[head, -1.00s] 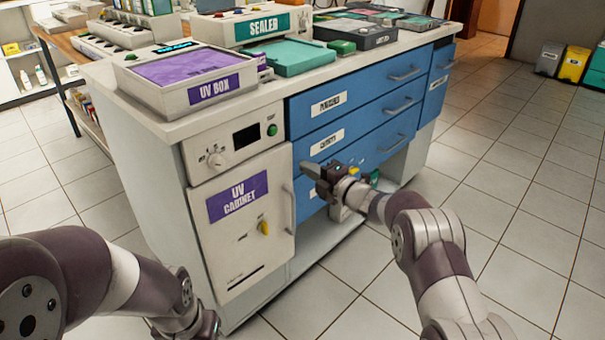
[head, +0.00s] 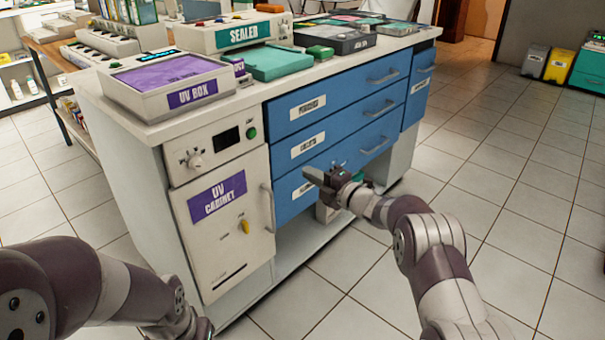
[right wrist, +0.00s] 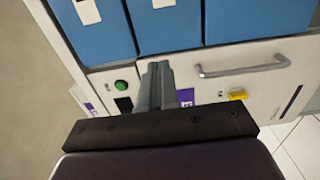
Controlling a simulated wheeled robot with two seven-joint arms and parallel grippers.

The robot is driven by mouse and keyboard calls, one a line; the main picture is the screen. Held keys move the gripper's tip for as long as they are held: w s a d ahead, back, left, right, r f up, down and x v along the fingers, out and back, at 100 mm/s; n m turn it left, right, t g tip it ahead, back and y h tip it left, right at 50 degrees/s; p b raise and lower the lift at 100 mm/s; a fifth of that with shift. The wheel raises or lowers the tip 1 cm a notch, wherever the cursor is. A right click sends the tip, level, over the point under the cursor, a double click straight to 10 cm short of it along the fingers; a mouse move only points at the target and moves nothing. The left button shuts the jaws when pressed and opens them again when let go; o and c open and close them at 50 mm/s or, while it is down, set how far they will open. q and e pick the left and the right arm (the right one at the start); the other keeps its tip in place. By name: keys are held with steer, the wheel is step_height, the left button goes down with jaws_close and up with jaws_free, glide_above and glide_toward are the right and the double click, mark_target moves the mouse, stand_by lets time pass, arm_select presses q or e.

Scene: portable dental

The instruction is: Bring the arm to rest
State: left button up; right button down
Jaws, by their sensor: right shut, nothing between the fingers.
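My right gripper (head: 312,178) is in front of the blue drawers (head: 338,120), near the lowest one, and holds nothing. In the right wrist view its two fingers (right wrist: 157,70) are together, pointing toward the cabinet front, with the blue drawers and the UV cabinet handle (right wrist: 243,65) beyond. I cannot tell the exact gap to the drawer front. My left arm (head: 90,285) comes in at the lower left; its gripper is out of the frame or cut off at the bottom edge.
The UV cabinet (head: 222,235) has its door shut, with a handle and yellow knob. The counter carries the UV box (head: 165,80), the sealer (head: 235,35) and a teal tray (head: 275,62). Tiled floor (head: 500,200) is clear on the right. Bins (head: 558,66) stand far right.

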steer(key=d+f+m+h+p, duration=0.2)
steer(key=d+f+m+h, duration=0.75)
steer(key=d, duration=0.45)
steer(key=s+d+f+m+g+h, duration=0.2)
steer(key=s+d+f+m+g, duration=0.1)
steer(key=s+m, duration=0.3)
steer(key=s+a+r+m+g, duration=0.1)
steer(key=s+r+m+g, duration=0.2)
steer(key=s, duration=0.9)
steer(key=s+a+m+g+h, duration=0.1)
steer(key=s+m+g, duration=0.3)
steer(key=s, duration=0.8)
steer(key=s+r+m+g, duration=0.25)
steer(key=s+m, duration=0.25)
steer(key=s, duration=0.7)
step_height(320, 180, up, 40)
steer(key=a+t+p, duration=0.1)
steer(key=p, duration=3.7)
steer(key=shift+a+r+n+p, duration=0.15)
steer(key=shift+n+p, duration=0.15)
steer(key=shift+n, duration=0.05)
